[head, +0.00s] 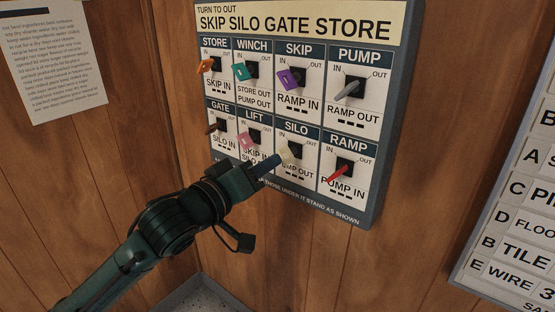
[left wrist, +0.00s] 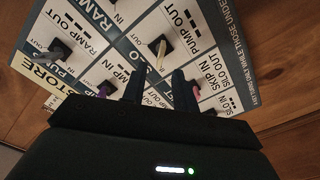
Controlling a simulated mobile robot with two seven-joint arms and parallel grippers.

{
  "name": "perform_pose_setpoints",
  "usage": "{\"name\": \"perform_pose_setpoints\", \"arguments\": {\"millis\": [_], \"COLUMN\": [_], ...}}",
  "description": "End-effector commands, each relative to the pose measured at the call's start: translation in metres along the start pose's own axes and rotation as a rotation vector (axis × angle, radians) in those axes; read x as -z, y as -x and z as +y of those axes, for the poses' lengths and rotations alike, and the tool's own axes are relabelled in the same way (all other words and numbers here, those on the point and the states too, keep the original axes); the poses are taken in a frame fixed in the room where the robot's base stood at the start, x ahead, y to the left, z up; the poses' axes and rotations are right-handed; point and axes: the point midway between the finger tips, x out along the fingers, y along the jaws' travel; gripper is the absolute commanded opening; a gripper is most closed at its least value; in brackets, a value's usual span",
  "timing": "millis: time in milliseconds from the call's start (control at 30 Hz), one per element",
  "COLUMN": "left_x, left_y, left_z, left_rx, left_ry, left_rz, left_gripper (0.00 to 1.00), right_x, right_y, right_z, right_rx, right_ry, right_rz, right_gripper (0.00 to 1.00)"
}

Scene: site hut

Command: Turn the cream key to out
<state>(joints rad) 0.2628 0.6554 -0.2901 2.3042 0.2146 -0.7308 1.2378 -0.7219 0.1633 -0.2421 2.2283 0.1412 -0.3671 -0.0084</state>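The cream key (head: 286,153) sits in the dark square switch of the SILO field, bottom row of the wall panel (head: 369,190). It also shows in the left wrist view (left wrist: 160,46), just beyond the fingertips. Whether it points at in or out is hard to tell. My left gripper (head: 272,162) is at the panel's lower middle, fingertips just left of and below the cream key. In the left wrist view the two fingers (left wrist: 158,84) stand apart with nothing between them. My right gripper is not in view.
The pink key (head: 245,141) is close left of my left gripper, and the red key (head: 337,174) is to the right. The purple key (head: 289,80), teal key (head: 240,72), orange key (head: 205,66), grey key (head: 348,91) and brown key (head: 212,128) surround them.

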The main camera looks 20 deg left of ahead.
Motion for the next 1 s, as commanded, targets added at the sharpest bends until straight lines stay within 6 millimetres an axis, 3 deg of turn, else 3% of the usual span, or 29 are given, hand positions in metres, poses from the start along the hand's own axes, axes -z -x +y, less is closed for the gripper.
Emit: {"name": "perform_pose_setpoints", "arguments": {"millis": [100, 300, 667, 1000], "left_x": [0.001, 0.0, 0.0, 0.0], "left_y": [-0.022, -0.043, -0.047, -0.047], "left_z": [0.001, 0.0, 0.0, -0.001], "left_rx": [-0.001, 0.0, 0.0, 0.001], "left_ry": [0.0, 0.0, 0.0, 0.0], "left_rz": [0.002, 0.001, 0.0, 0.0], "left_gripper": [0.29, 0.29, 0.29, 0.01], "right_x": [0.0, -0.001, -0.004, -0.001], "right_y": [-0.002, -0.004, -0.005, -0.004], "right_z": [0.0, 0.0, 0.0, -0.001], "right_rx": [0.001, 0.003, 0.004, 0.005], "right_ry": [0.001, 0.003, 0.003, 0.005], "right_rz": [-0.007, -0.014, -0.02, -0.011], "right_gripper": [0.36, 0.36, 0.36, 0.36]}}
